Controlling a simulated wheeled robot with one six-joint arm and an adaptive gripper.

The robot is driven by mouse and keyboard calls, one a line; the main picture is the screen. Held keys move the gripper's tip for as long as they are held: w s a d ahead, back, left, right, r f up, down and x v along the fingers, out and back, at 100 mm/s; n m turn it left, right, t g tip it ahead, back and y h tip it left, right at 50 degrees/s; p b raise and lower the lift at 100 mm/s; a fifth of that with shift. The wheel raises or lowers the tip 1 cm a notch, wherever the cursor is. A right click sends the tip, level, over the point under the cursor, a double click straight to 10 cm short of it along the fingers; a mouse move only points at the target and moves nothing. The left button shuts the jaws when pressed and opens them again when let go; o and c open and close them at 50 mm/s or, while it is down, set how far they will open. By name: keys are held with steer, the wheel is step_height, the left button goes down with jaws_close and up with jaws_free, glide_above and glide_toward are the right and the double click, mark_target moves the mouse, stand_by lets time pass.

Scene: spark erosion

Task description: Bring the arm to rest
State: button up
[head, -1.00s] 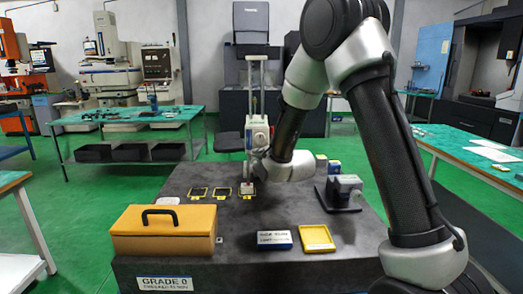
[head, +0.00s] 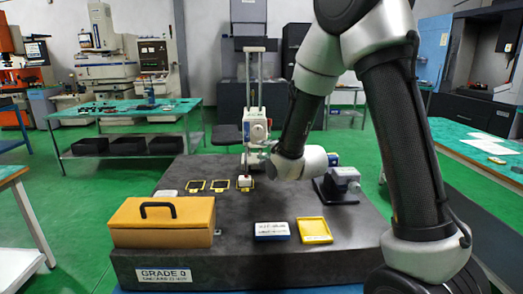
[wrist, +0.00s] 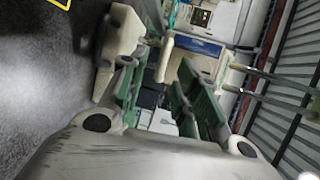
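My arm reaches in from the right over the dark granite plate (head: 275,207). Its wrist end sits low, just right of the white height gauge (head: 257,128). My gripper is mostly hidden behind my wrist in the head view. In the wrist view my gripper (wrist: 168,85) shows two fingers with green pads, spread apart. Nothing is held between them. A small white block (head: 245,182) stands at the foot of the height gauge, in or at the rightmost of the yellow-edged frames. I cannot tell whether the gauge touches it.
On the plate are an orange case (head: 163,222) at front left, a blue-and-white box (head: 272,230), a yellow tray (head: 314,229) and a grey vise-like device (head: 338,185) close to my arm. Yellow-edged frames (head: 207,186) lie at the back. Green benches stand around.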

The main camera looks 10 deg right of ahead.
steer(key=shift+v, duration=0.75)
steer(key=shift+d, duration=0.1)
steer(key=s+d+r+n+g+h, duration=0.1)
steer(key=s+d+r+n+g, duration=0.25)
steer(key=s, duration=0.35)
steer(key=s+d+r+n+g+h, duration=0.1)
steer(key=s+d+r+n+g, duration=0.1)
steer(key=s+d+n, duration=0.4)
steer(key=s+d+n+g, duration=0.2)
steer(key=s+n, duration=0.1)
steer(key=s, duration=0.9)
steer(key=s+d+r+n+g+h, duration=0.1)
steer(key=s+d+n+g, duration=0.1)
steer(key=s, duration=1)
steer(key=shift+n+g, duration=0.75)
steer(key=shift+n, duration=0.3)
